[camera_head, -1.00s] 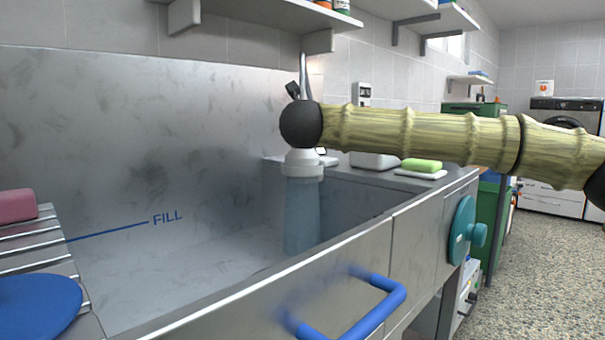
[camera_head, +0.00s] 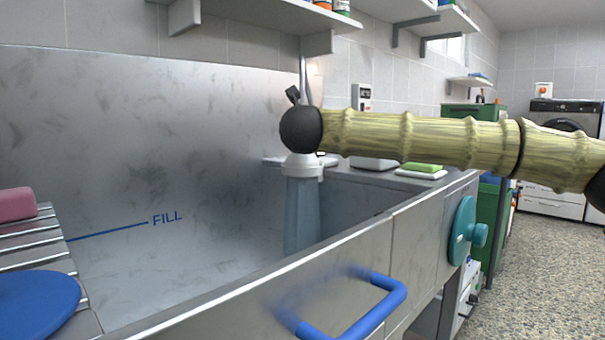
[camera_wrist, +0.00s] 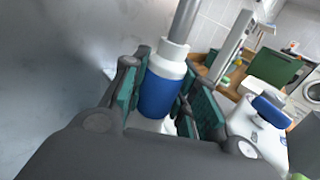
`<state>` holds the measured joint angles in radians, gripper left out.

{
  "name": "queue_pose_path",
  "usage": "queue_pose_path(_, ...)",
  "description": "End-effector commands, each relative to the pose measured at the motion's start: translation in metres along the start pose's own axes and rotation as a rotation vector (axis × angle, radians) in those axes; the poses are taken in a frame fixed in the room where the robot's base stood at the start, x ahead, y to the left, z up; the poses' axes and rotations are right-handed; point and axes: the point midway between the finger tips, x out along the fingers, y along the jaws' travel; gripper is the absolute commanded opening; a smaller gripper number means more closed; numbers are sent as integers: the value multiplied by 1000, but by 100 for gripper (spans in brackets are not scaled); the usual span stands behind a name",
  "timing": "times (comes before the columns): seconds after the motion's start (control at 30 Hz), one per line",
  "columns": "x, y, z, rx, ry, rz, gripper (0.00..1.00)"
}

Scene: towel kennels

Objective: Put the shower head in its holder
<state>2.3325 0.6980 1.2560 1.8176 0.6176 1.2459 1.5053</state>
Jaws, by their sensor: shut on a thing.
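My gripper (camera_wrist: 166,92) shows in the wrist view with dark green pads on both sides of a blue and white cylinder, which looks like the shower head's handle (camera_wrist: 160,92). The gripper is shut on it. A white collar tops the blue part, and a grey tube runs up from it. The rest of the shower head is hidden behind my gripper. In the head view my arm crosses from the right and bends down into the tub; my gripper and the shower head cannot be made out there. I cannot pick out the holder in either view.
The steel tub (camera_head: 110,150) has a front wall with a blue handle (camera_head: 375,305) and a teal knob (camera_head: 462,232). A slatted rack with a pink block (camera_head: 17,204) and blue disc (camera_head: 35,305) lies left. A shelf (camera_head: 265,14) hangs above; a green sponge (camera_head: 422,168) lies right.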

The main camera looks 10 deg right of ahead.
Motion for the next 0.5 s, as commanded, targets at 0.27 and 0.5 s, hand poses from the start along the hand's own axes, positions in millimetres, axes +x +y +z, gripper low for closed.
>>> queue_pose_path(0.27, 0, 0, -1, 0, -1, 0, 0)
queue_pose_path(0.5, 0, 0, -1, 0, -1, 0, 34)
